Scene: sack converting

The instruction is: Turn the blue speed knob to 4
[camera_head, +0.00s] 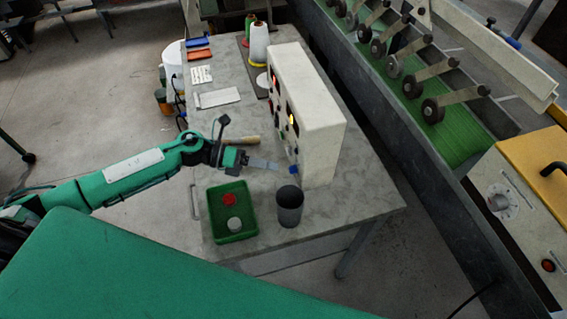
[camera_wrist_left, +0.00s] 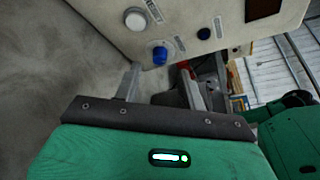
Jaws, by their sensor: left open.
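The blue speed knob (camera_head: 294,168) sits low on the front face of the cream control box (camera_head: 320,112). My left gripper (camera_head: 273,165) points at the panel, a little short of the blue knob. In the wrist view its open fingers (camera_wrist_left: 160,75) are on either side below the knob, with nothing between them. The knob's pointer and scale numbers are too small to read. My right gripper is not in view.
A green tray (camera_head: 213,222) with a red and a grey-white piece and a grey cup (camera_head: 289,205) stand close below the left gripper on the grey table (camera_head: 345,210). A wooden-handled tool (camera_head: 240,140) lies behind the gripper. A conveyor (camera_head: 440,130) runs at right.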

